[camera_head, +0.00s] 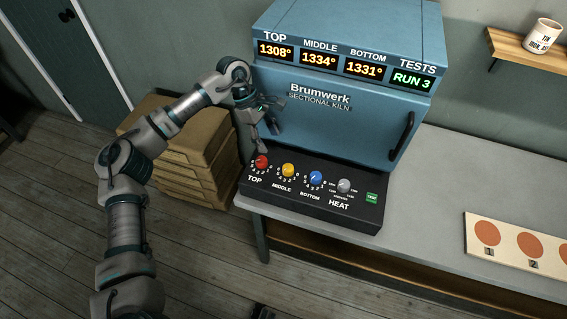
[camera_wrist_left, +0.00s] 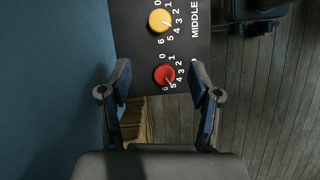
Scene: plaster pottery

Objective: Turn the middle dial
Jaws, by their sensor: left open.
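The middle dial (camera_head: 288,170) is a yellow knob on the black control panel (camera_head: 300,208) in front of the blue kiln (camera_head: 350,110). It also shows near the top of the left wrist view (camera_wrist_left: 160,20). The red top dial (camera_head: 261,162) is to its left, the blue bottom dial (camera_head: 316,177) to its right. My left gripper (camera_head: 262,133) is open and empty above the panel's left end, apart from the dials. In the left wrist view the red dial shows between and beyond its fingertips (camera_wrist_left: 162,80). My right gripper is not in view.
A grey heat dial (camera_head: 344,186) and a green test button (camera_head: 372,197) are at the panel's right. The kiln displays read 1308, 1334, 1331 and RUN 3. A board with orange discs (camera_head: 477,254) lies on the bench at right. Stacked boxes (camera_head: 190,155) stand left of the bench.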

